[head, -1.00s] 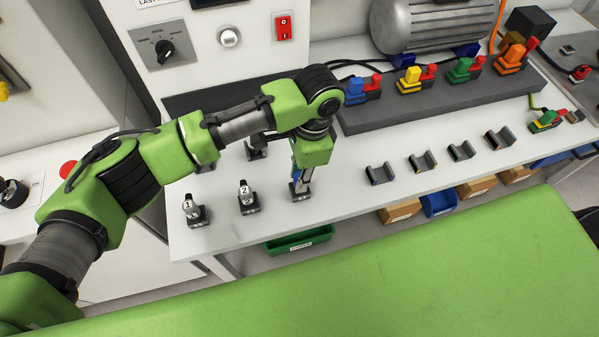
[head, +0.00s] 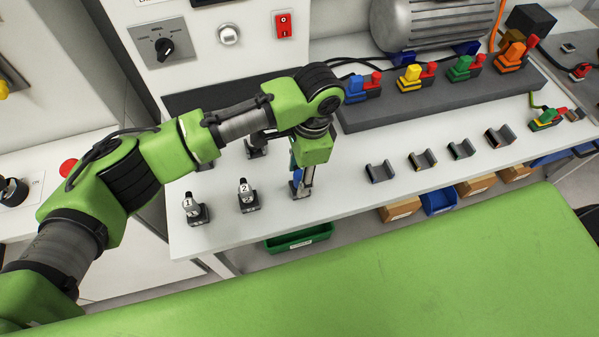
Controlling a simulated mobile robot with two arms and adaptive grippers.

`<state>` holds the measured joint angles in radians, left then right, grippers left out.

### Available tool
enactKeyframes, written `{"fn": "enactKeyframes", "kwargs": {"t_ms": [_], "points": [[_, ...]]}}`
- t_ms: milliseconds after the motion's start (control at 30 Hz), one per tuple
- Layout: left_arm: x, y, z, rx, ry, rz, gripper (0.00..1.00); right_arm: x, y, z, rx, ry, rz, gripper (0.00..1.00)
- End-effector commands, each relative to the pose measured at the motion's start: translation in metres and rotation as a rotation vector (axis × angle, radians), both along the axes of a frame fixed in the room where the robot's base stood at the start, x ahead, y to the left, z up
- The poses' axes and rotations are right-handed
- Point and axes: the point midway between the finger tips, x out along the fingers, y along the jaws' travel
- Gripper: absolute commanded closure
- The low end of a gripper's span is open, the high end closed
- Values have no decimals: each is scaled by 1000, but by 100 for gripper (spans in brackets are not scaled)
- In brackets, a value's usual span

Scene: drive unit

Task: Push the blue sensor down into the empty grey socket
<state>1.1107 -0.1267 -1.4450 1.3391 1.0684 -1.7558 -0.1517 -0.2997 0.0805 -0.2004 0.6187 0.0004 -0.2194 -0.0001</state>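My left gripper (head: 302,186) points down at the front of the white bench. It appears shut on the blue sensor (head: 296,183), of which only a narrow blue strip shows beside a finger. The small dark grey socket (head: 301,194) is directly under the fingers, third in the front row. The sensor's lower end is at the socket, but the gripper hides how deep it sits. My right gripper is not in view.
Sockets with white parts marked 1 (head: 190,205) and 2 (head: 245,192) stand to the left. Several open grey holders (head: 380,173) stand to the right. A grey rail (head: 440,100) with coloured connectors lies behind. A green bin (head: 300,240) hangs below the edge.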

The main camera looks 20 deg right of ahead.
Motion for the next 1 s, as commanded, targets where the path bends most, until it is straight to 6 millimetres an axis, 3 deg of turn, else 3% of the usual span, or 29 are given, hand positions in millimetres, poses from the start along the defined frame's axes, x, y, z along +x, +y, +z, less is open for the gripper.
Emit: {"fn": "enactKeyframes", "kwargs": {"t_ms": [167,533,767,1000], "points": [[0,-4,22,-3,-2,-1,60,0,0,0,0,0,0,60],[1,-13,97,-3,-2,-1,60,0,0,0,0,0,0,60],[0,-15,118,-1,0,-1,60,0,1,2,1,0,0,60],[0,-15,140,-1,1,-1,60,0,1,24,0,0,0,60]]}}
